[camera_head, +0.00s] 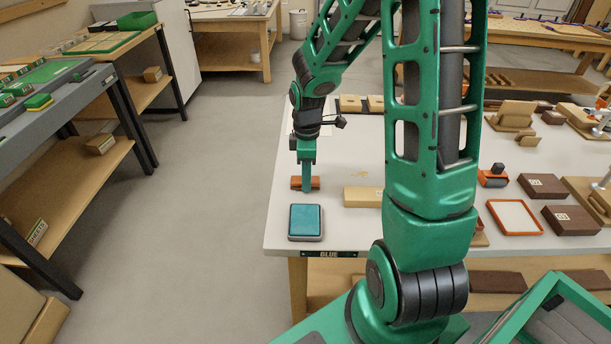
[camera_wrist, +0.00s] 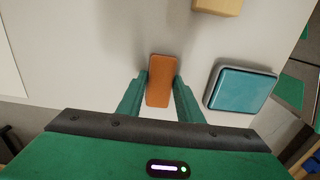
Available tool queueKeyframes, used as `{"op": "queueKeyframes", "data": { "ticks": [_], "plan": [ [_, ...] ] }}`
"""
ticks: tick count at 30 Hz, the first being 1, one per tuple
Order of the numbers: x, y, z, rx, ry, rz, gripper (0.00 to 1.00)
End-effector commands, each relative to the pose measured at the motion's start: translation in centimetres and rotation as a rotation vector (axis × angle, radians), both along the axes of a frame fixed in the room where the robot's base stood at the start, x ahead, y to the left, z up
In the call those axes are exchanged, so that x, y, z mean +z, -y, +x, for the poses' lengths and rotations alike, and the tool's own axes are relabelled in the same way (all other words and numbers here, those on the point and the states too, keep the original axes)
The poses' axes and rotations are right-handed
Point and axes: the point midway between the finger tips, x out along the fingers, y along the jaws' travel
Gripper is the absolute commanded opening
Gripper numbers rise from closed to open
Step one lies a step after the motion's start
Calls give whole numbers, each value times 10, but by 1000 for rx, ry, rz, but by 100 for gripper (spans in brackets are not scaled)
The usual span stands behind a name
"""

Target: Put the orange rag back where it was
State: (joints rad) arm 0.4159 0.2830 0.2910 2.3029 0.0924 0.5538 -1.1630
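The orange rag (camera_wrist: 161,81) is a small, flat, rounded oblong between my fingers in the wrist view. It also shows in the head view (camera_head: 297,184), near the left edge of the white table (camera_head: 345,231), partly hidden by a finger. My gripper (camera_wrist: 161,78) points down over it, one fingertip at each long side. I see no clear gap between fingertips and rag, but cannot tell if they press on it. Whether the rag rests on the table or hangs just above is also unclear. My gripper shows in the head view too (camera_head: 306,186).
A teal pad in a grey tray (camera_head: 305,222) stands close in front of the rag, by the "BLUE" label (camera_head: 328,254). A tan block (camera_head: 362,197) lies to the right. An empty orange-rimmed tray (camera_head: 514,217) and dark boxes (camera_head: 543,186) are further right. My arm hides the middle.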

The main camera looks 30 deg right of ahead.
Motion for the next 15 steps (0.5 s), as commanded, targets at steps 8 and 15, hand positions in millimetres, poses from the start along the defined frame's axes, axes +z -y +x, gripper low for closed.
{"op": "queueKeyframes", "data": {
  "ticks": [8, 15],
  "plan": [
    [0, 0, 0, 0, 0, 0, 51],
    [10, 0, 1, 0, 2, -2, 51]
  ]
}}
